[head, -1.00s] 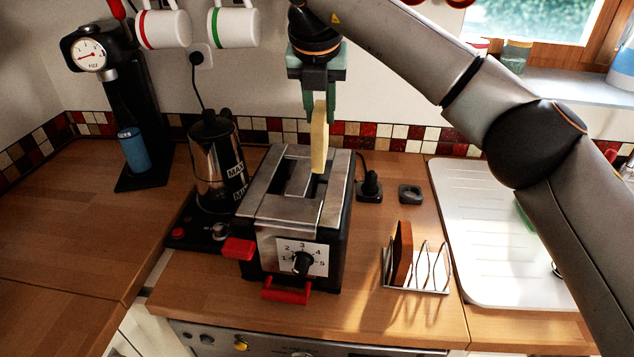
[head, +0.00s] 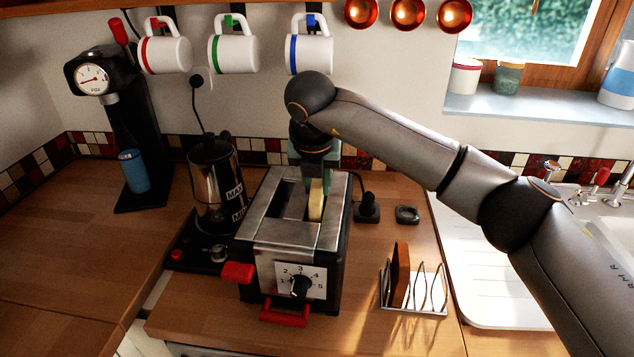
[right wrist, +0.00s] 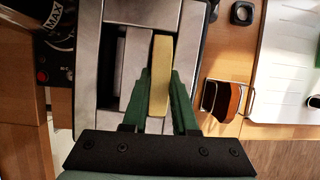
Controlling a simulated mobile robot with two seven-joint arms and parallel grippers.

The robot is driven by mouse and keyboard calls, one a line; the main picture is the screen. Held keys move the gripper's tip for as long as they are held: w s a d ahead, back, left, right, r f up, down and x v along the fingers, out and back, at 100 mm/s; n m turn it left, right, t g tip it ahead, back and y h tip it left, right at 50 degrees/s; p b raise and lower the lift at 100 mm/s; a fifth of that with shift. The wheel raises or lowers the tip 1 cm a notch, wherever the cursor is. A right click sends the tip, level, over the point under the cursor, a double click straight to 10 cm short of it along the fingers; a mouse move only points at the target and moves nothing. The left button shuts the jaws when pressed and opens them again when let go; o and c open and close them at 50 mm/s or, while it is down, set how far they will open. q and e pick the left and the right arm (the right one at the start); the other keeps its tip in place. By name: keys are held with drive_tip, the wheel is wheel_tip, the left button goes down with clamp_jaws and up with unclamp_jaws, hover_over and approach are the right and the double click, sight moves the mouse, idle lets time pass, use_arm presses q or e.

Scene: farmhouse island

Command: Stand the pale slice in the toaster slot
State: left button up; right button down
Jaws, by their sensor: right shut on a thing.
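The pale slice (head: 316,200) is upright, held by my right gripper (head: 315,172) at the toaster's right slot. The toaster (head: 270,238) is black and steel, with two long slots on top, a dial and red handles. In the right wrist view the slice (right wrist: 161,70) lies edge-on between the green fingers of the right gripper (right wrist: 159,92), lined up along the right slot of the toaster (right wrist: 186,50). Its lower part seems to be inside the slot; how deep, I cannot tell. My left gripper is not in view.
A toast rack (head: 430,308) with a brown slice (head: 400,275) stands right of the toaster. A kettle (head: 215,185) stands close on the left. Mugs (head: 233,50) hang behind.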

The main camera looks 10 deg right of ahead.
drive_tip(key=c, duration=0.7)
unclamp_jaws()
drive_tip(key=shift+f, duration=0.1)
drive_tip(key=shift+r, duration=0.25)
drive_tip(key=b+v, duration=0.2)
drive_tip(key=v, duration=0.9)
drive_tip(key=shift+s+r, duration=0.3)
drive_tip(key=shift+r, duration=0.05)
drive_tip(key=shift+a+f, duration=0.1)
